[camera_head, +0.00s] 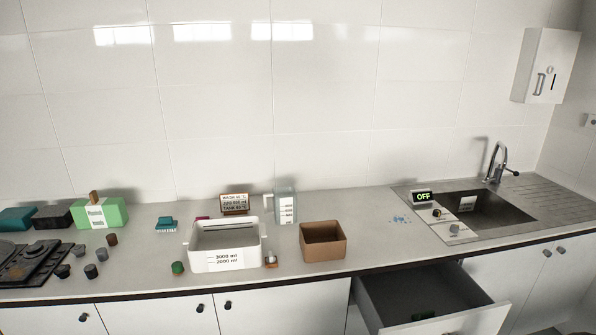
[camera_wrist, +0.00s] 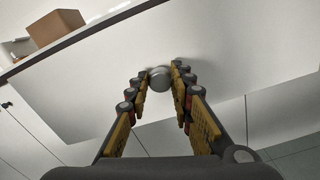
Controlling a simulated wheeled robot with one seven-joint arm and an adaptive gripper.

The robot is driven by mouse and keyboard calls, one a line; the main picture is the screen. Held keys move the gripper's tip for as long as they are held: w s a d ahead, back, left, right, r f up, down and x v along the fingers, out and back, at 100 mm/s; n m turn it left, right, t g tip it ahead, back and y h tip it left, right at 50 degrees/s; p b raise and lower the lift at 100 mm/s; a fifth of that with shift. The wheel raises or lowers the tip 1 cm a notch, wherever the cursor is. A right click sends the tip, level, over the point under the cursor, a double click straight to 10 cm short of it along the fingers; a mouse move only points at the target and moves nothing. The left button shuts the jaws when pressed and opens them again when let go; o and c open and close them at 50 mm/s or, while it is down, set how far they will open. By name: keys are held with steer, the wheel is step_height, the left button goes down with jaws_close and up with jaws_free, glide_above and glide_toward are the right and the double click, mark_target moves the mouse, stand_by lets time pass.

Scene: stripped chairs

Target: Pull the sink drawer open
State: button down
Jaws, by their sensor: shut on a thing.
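The sink drawer (camera_head: 385,290) stands pulled out below the counter, left of the sink (camera_head: 490,210), with its inside showing in the head view. A small dark green thing (camera_head: 424,313) lies inside it. In the wrist view the white drawer front (camera_wrist: 225,65) fills the middle, with a round grey knob (camera_wrist: 160,80) on it. My gripper (camera_wrist: 160,74) has its two yellow and grey fingers shut on this knob, one on each side. My gripper does not clearly show in the head view.
On the counter (camera_head: 330,268) stand a brown box (camera_head: 324,258), a white tub (camera_head: 225,262), a clear jug (camera_head: 285,205) and several small items. A tap (camera_head: 497,162) stands behind the sink. Closed cabinet doors (camera_head: 160,315) with dark knobs lie left of the drawer.

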steer(key=s, duration=0.6)
steer(key=shift+s+d+p, duration=0.25)
steer(key=shift+d+p, duration=0.05)
steer(key=shift+p, duration=0.05)
steer(key=c, duration=1.2)
jaws_free()
steer(key=shift+c, duration=0.2)
steer(key=s, duration=0.6)
steer(key=shift+d, duration=0.2)
